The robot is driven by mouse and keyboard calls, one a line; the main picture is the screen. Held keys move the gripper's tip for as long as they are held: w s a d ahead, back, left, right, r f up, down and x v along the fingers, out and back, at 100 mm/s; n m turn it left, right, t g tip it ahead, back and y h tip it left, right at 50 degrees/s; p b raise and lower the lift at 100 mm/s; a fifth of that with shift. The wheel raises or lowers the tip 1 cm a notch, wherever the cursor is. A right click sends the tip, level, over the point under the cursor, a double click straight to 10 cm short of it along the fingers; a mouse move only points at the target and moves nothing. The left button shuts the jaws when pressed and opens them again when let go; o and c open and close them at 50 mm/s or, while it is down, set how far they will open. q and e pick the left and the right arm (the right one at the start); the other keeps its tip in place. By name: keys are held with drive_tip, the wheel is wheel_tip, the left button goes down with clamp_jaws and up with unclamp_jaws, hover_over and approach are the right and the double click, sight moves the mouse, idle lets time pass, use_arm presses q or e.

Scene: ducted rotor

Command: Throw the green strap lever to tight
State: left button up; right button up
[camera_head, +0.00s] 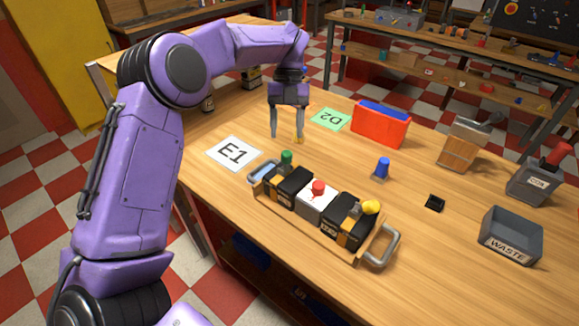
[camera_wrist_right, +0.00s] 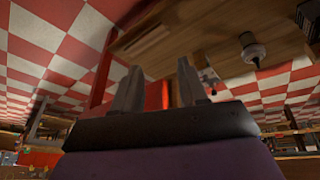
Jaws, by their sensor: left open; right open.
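A wooden tray (camera_head: 272,219) with metal handles stands on the bench and holds black and white box-shaped units under straps. A green-topped lever (camera_head: 287,157) stands upright at the tray's far left end. A red knob (camera_head: 319,187) sits at the middle and a yellow knob (camera_head: 371,207) at the right end. My left gripper (camera_head: 287,138) is open and empty, pointing down above the bench just behind the green lever and apart from it. My right gripper (camera_wrist_right: 190,88) shows in the right wrist view, open with nothing between its fingers; it is not in the head view.
An E1 card (camera_head: 233,153) lies left of the tray and a green D2 card (camera_head: 330,119) behind it. A red box (camera_head: 380,125), a blue peg (camera_head: 382,168), a small black part (camera_head: 435,203) and a WASTE bin (camera_head: 511,236) stand to the right.

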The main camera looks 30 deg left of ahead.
sight(286, 164)
use_arm(q)
drive_tip(key=x, duration=1)
drive_tip(key=shift+d, duration=0.25)
drive_tip(key=shift+r, duration=0.1)
drive_tip(key=c, duration=1)
